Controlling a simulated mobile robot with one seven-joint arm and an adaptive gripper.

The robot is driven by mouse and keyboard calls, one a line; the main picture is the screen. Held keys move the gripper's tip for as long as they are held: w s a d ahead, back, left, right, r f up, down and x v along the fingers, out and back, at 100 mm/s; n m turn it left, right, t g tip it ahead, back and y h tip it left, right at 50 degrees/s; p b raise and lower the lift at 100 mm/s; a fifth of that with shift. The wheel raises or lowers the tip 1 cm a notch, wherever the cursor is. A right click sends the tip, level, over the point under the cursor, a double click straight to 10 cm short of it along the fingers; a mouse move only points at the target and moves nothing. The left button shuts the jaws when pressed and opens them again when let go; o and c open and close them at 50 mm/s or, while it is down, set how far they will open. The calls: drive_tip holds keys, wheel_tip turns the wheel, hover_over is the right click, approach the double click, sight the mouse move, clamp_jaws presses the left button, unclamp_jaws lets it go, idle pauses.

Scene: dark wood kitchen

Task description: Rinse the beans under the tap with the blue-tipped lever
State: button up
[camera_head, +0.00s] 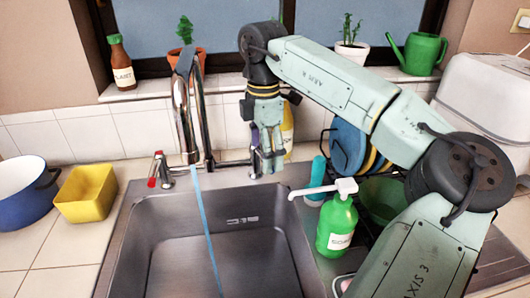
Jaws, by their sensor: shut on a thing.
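The tap (196,105) stands behind the steel sink (215,215), and a thin blue stream of water (207,225) runs from its spout into the basin. Its red-tipped lever (154,172) is on the left. My gripper (266,163) is at the right end of the tap, fingers pointing down, shut on the right-hand lever. A small bluish-purple patch (256,138) shows between the fingers; the rest of that lever is mostly hidden. I cannot make out any beans in this view; the visible sink floor looks bare.
A yellow tub (86,194) and a blue pot (22,195) stand left of the sink. A green soap bottle (337,228) and a dish rack with plates (348,147) stand right, below my arm. Potted plants, a sauce bottle (121,64) and a watering can (417,53) line the sill.

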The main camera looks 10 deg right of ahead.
drive_tip(key=shift+f, duration=0.1)
drive_tip(key=o, duration=1.7)
wheel_tip(320, 180, up, 12)
drive_tip(key=shift+r, duration=0.1)
drive_tip(key=shift+c, duration=0.4)
